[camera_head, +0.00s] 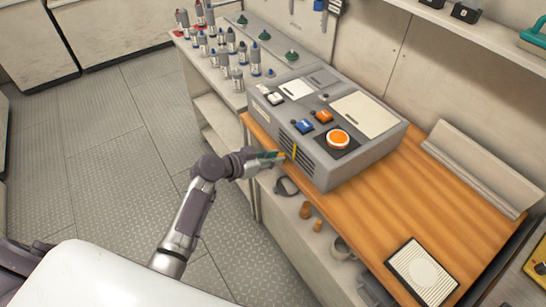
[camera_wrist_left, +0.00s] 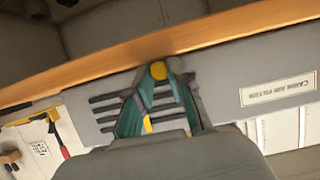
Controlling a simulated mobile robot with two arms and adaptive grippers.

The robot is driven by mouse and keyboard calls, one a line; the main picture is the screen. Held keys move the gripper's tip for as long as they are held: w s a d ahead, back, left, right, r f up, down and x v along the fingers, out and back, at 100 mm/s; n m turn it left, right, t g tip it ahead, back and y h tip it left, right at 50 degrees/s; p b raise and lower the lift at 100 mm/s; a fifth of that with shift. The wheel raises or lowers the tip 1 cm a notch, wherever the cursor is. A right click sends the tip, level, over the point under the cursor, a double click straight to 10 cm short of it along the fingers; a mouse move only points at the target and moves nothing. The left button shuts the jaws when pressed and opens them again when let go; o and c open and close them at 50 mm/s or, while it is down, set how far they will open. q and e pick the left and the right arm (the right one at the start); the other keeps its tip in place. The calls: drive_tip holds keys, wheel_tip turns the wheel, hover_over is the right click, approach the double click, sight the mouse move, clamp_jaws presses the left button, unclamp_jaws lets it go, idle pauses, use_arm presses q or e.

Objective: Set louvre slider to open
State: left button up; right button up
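The grey control box (camera_head: 322,170) stands on the wooden counter, with dark louvre slots on its side face toward my left arm. The yellow louvre slider (camera_head: 295,152) is an upright bar on that face. My left gripper (camera_head: 278,155) is at the slots, beside the slider. In the left wrist view the teal fingers of my left gripper (camera_wrist_left: 160,72) converge on the slider's round yellow end (camera_wrist_left: 158,70), one on each side. They look closed around it; exact contact is hard to see. Part of the slots (camera_wrist_left: 105,108) is hidden behind the fingers. My right gripper is not in view.
The wooden counter (camera_head: 440,205) is clear in front of the box. A framed white pad (camera_head: 421,272) lies at its near end. Several bottles (camera_head: 231,42) stand on the bench behind. Small items, including a mug (camera_head: 341,248), sit below the counter edge.

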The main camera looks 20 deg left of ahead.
use_arm(q)
clamp_jaws()
drive_tip(key=p, duration=0.2)
approach(305, 176)
drive_tip(key=x, duration=0.4)
drive_tip(key=shift+w+d+f, duration=0.1)
drive_tip(key=shift+w+d, duration=0.1)
drive_tip(key=shift+d, duration=0.15)
drive_tip(key=o, duration=0.6)
unclamp_jaws()
drive_tip(key=shift+a, duration=0.1)
drive_tip(key=shift+o, duration=0.2)
drive_tip(key=v, duration=1.2)
drive_tip(key=shift+a+f, duration=0.1)
drive_tip(key=shift+f, duration=0.05)
